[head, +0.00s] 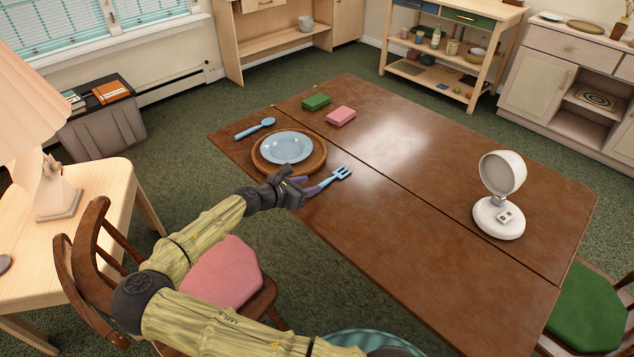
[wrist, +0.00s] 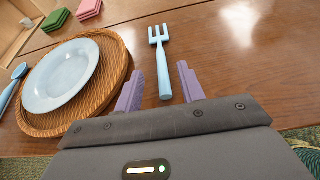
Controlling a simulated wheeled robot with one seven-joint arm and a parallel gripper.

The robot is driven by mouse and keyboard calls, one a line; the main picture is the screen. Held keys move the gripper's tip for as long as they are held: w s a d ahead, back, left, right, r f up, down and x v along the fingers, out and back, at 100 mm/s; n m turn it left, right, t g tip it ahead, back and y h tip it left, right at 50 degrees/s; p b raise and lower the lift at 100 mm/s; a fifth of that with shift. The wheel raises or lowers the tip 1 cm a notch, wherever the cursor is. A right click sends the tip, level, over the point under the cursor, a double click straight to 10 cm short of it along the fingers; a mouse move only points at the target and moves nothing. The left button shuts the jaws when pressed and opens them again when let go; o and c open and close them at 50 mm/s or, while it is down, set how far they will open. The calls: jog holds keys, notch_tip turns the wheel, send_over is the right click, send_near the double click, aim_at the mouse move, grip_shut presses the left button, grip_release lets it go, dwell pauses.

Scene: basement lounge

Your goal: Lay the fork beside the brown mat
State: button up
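The light blue fork (head: 338,177) lies on the brown wooden table, just right of the round brown woven mat (head: 318,162). In the wrist view the fork (wrist: 161,60) points its tines away from me, and its handle end lies between the two purple fingers. My gripper (wrist: 158,85) is open, with a finger on each side of the handle and a gap to both. In the head view my gripper (head: 312,187) is at the table's near edge, partly hiding the fork's handle. The mat's right rim (wrist: 126,70) is close to the left finger.
A light blue plate (head: 287,147) sits on the mat, and a blue spoon (head: 256,128) lies on its far side. A white lamp (head: 499,200) stands at the right. The table's middle is clear.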

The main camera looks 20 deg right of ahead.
jog(key=v, duration=0.5)
jog(key=shift+s+a+r, duration=0.1)
jog(key=shift+s+a, duration=0.1)
jog(key=shift+a, duration=0.05)
